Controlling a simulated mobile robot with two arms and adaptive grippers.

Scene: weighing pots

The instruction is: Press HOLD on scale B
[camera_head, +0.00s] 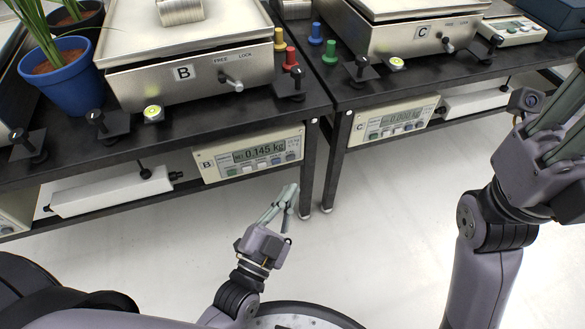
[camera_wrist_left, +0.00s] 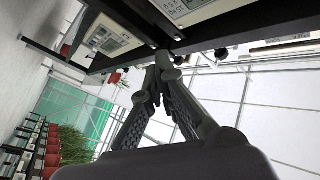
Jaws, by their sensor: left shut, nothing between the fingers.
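Scale B (camera_head: 183,82) is a steel platform scale on the left dark bench, with a "B" label and a FREE/LOCK lever. Its cream indicator panel (camera_head: 205,160) hangs under the bench edge and reads 0.145 kg. A row of small buttons (camera_head: 262,163) runs below the display; their lettering is too small to read. My left gripper (camera_head: 290,192) is shut and empty, below and in front of the panel's right end, apart from it. Its closed fingers also show in the left wrist view (camera_wrist_left: 162,62). My right gripper (camera_head: 575,110) is partly cut off at the right edge.
Scale C (camera_head: 400,42) and its indicator panel (camera_head: 372,128) are on the right bench. A blue plant pot (camera_head: 65,85) stands left of scale B. Bench legs (camera_head: 308,165) stand just right of panel B. The floor in front is clear.

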